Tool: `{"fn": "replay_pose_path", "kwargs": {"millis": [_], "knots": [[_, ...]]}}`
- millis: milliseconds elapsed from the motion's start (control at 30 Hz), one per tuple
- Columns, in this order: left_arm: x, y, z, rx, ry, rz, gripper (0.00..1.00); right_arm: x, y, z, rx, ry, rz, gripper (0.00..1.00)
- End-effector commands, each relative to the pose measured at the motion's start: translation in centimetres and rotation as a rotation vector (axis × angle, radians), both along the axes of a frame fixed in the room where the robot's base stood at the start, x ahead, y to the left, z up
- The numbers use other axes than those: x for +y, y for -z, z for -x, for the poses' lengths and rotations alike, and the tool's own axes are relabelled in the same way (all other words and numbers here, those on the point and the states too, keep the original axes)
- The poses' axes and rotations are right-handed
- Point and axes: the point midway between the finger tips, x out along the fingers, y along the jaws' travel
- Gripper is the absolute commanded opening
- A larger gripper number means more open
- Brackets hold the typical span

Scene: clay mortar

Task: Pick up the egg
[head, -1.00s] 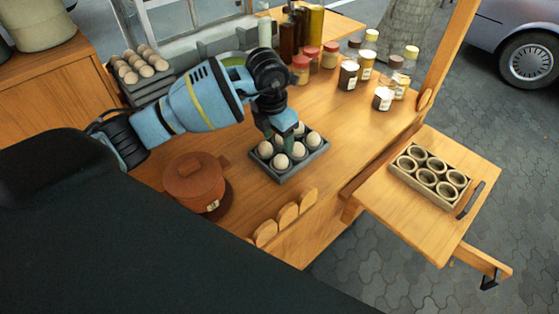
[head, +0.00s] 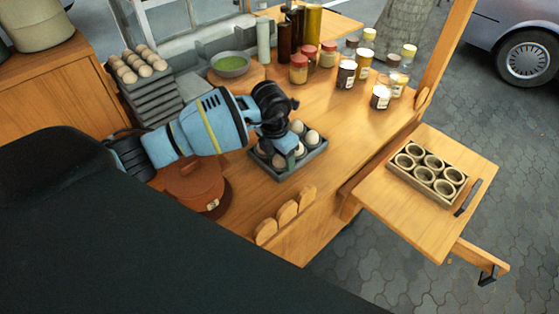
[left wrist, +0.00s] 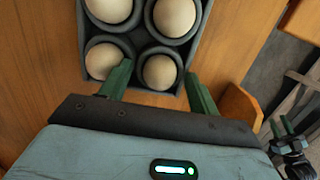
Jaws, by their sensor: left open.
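A dark grey tray (head: 309,159) with several pale eggs (head: 312,137) sits on the wooden counter. My left gripper (head: 287,161) is over the tray's near part in the head view and hides some eggs. In the left wrist view the open left gripper (left wrist: 158,79) has its green fingers on either side of one egg (left wrist: 159,72) in the near row. Another egg (left wrist: 102,60) is beside the left finger. Contact between fingers and egg cannot be told. My right gripper (left wrist: 283,128) shows small at the lower right of the left wrist view; its opening is unclear.
A brown lidded pot (head: 190,182) stands left of the tray, under my left arm. Stacked grey trays with more eggs (head: 139,64) stand at the back left. Jars (head: 346,75) and a green bowl (head: 231,64) are behind. A cup tray (head: 428,176) rests on the right side shelf.

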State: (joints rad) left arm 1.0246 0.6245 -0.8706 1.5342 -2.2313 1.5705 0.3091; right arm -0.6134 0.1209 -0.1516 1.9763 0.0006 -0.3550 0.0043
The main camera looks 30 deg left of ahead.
Motion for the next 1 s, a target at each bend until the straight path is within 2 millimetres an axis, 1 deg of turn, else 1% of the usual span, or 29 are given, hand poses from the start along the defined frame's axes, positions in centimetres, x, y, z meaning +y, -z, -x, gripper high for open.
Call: {"fn": "replay_pose_path", "kwargs": {"millis": [67,100,133,267,500,867,967,1000], "knots": [[0.0,0.4,0.2,0.009,0.0,-0.002,0.62,0.1,0.1,0.1,0.003,0.003,-0.002,0.35],[0.0,0.4,0.2,0.009,0.0,-0.002,0.57,0.1,0.1,0.1,0.003,0.004,-0.003,0.35],[0.0,0.4,0.2,0.01,0.0,-0.002,0.53,0.1,0.1,0.1,0.003,0.004,-0.004,0.35],[0.0,0.5,0.3,0.011,0.0,-0.003,0.42,0.3,0.1,0.1,0.004,0.008,-0.007,0.35],[0.1,0.7,0.3,0.014,0.0,-0.004,0.29,0.3,0.1,0.1,0.005,0.009,-0.008,0.35],[0.1,0.6,0.4,0.017,-0.001,-0.006,0.29,0.1,0.2,0.2,0.005,0.001,-0.002,0.35],[0.2,-0.2,0.4,0.016,-0.002,-0.006,0.29,0.0,0.1,0.2,0.004,-0.002,0.001,0.35],[0.2,-0.7,0.3,0.014,-0.002,-0.006,0.29,-0.1,0.1,0.1,0.004,-0.003,0.002,0.35]]}}
